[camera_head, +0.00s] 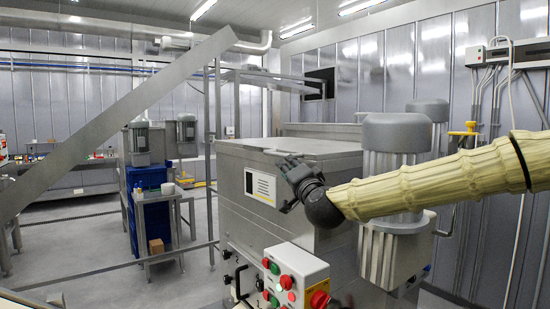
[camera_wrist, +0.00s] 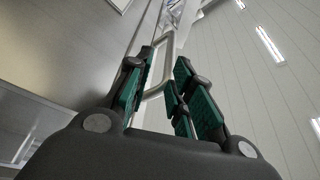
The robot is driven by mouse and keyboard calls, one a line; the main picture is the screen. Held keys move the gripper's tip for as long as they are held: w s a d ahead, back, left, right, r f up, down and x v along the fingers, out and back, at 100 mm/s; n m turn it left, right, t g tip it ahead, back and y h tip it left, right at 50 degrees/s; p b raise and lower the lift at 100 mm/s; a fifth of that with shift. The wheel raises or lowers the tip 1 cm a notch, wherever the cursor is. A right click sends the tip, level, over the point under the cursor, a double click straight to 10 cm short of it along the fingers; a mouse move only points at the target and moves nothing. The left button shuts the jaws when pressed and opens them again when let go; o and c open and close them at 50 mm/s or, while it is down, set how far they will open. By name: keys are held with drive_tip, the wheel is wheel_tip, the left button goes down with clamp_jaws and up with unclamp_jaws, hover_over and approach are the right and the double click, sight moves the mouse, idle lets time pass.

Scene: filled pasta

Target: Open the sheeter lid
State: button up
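The sheeter (camera_head: 290,215) is a grey metal machine in the middle of the head view. Its flat lid (camera_head: 300,147) lies level on top and looks closed. My gripper (camera_head: 288,168) is at the upper front of the machine, just below the lid's edge. In the wrist view, my gripper (camera_wrist: 163,85) has its green-padded fingers spread apart. A pale metal handle-like loop (camera_wrist: 170,45) shows between and beyond the fingers. I cannot tell whether any finger touches it. The handle is hidden behind my gripper in the head view.
A control box (camera_head: 295,276) with red and green buttons stands in front of the sheeter. A grey motor (camera_head: 398,133) rises at its right, behind my arm. A slanted metal beam (camera_head: 120,118) crosses the left. A blue crate stack (camera_head: 146,180) stands beyond a small table.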

sight(276, 156)
drive_tip(key=p+x, duration=0.1)
drive_tip(key=x, duration=0.2)
drive_tip(key=p+x, duration=0.1)
drive_tip(key=x, duration=0.1)
drive_tip(key=a+p+x, duration=0.1)
drive_tip(key=x, duration=0.2)
drive_tip(key=shift+r, duration=0.3)
drive_tip(key=shift+w+a+r+p, duration=0.3)
drive_tip(key=shift+a+r+p, duration=0.05)
drive_tip(key=shift+a+p, duration=0.1)
drive_tip(key=shift+w+d, duration=0.1)
drive_tip(key=shift+o, duration=0.2)
